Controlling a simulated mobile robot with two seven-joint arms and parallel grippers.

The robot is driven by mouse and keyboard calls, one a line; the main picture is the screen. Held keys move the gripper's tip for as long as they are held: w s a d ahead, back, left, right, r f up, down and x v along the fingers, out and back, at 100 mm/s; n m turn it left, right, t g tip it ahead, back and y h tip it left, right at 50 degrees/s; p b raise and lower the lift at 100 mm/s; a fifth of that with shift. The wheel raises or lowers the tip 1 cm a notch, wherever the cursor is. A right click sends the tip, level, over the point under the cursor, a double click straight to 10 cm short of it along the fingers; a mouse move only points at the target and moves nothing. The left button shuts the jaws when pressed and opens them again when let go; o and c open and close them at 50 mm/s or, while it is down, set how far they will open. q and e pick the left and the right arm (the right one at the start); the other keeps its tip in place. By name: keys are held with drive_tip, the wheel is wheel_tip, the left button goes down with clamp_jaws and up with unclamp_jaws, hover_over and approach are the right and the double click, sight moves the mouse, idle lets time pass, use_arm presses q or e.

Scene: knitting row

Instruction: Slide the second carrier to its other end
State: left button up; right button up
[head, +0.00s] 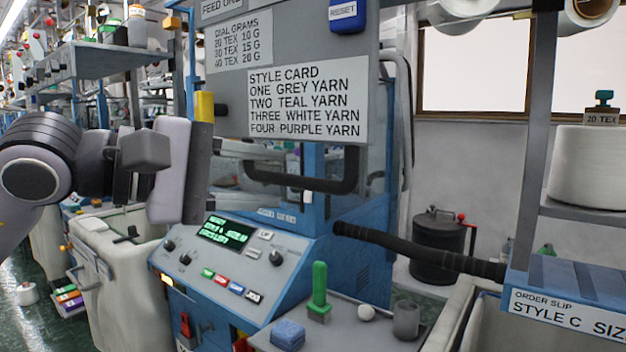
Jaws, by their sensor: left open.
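My left gripper (155,178) is at the left of the head view, in front of the blue knitting machine (335,255). It is open, and I see nothing between its fingers. A yellow block (204,106) shows just above the gripper's dark finger; I cannot tell whether they touch. I cannot make out the carriers with certainty; the gripper and the sign panel hide part of the machine. The style card (305,102) on the panel lists grey first, teal second, white third and purple fourth. My right gripper is not in view.
The control panel (225,250) with a lit display is below the gripper. A grey shelf (350,335) holds a green-handled tool (319,290), a blue block (288,334) and a grey cup (406,318). A black handle (300,183) juts out at the middle. A pale bin (115,270) stands lower left.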

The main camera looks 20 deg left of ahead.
sight(287, 181)
use_arm(q)
drive_tip(key=p+x, duration=0.1)
drive_tip(key=x, duration=0.4)
drive_tip(key=shift+s, duration=0.1)
drive_tip(key=shift+p+x, duration=0.35)
drive_tip(key=shift+x, duration=0.45)
clamp_jaws()
